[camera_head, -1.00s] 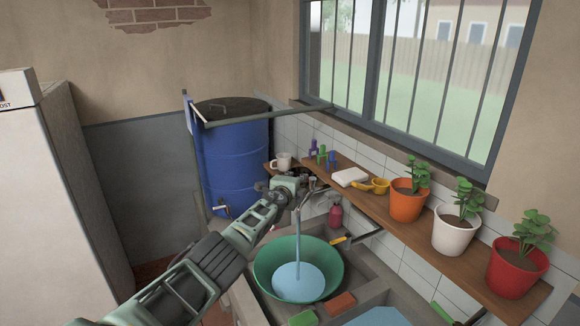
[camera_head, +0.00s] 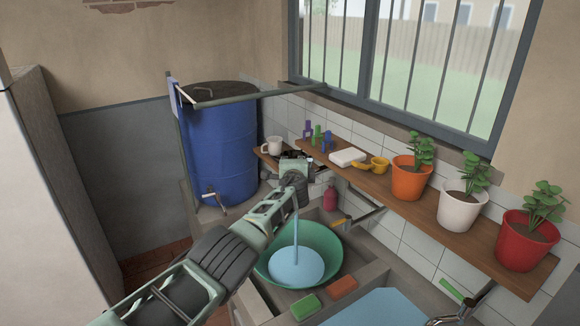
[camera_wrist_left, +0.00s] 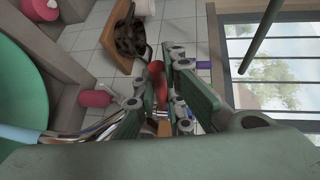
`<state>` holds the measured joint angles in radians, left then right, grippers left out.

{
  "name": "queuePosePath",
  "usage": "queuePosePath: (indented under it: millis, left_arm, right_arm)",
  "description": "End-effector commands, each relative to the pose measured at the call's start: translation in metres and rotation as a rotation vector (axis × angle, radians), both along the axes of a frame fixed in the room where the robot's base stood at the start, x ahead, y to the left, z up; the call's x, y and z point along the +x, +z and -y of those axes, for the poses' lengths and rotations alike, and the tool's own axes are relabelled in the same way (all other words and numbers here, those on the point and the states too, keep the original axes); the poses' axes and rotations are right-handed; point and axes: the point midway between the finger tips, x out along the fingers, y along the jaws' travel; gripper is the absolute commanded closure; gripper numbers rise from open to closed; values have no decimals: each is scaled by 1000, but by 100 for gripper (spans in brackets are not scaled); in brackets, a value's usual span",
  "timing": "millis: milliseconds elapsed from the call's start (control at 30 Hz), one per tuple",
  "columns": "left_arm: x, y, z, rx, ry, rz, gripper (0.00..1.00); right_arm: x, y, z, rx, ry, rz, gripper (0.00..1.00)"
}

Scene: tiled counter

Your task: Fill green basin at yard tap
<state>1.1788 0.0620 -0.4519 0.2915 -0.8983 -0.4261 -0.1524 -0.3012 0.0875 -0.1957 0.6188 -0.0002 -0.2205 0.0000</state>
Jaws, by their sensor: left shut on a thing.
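The green basin (camera_head: 333,262) stands in the sink, with blue water (camera_head: 296,268) covering much of its bottom. A thin stream (camera_head: 296,232) falls into it. My left gripper (camera_head: 294,166) is above and behind the basin at the tap, which it mostly hides in the head view. In the left wrist view my gripper (camera_wrist_left: 160,98) is shut on a red tap handle (camera_wrist_left: 157,84). The shiny tap spout (camera_wrist_left: 92,132) shows beside the fingers, and the basin (camera_wrist_left: 20,88) is at the left edge. My right gripper is out of view.
A wooden shelf (camera_head: 440,232) with several potted plants runs along the tiled wall at right. A blue barrel (camera_head: 222,150) stands behind left. A red bottle (camera_head: 330,198) is near the tap. Green (camera_head: 305,307) and orange (camera_head: 342,287) blocks lie before the basin.

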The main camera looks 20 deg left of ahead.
Motion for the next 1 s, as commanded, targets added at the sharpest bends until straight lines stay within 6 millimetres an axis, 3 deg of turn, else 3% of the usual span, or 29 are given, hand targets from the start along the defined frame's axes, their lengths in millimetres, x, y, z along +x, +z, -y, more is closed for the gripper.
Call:
queuePosePath:
  millis: [167, 200, 433, 733, 1000]
  left_arm:
    - [1, 3, 2, 6, -5, 3, 100]
    - [1, 3, 2, 6, -5, 3, 90]
    - [0, 1, 1, 4, -4, 1, 71]
    - [0, 0, 1, 1, -3, 0, 71]
    - [-4, -2, 15, -5, -17, 0, 71]
  right_arm:
    - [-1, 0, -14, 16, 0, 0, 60]
    - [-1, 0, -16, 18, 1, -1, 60]
    - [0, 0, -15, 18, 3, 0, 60]
    - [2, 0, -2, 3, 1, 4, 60]
    - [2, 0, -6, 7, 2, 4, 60]
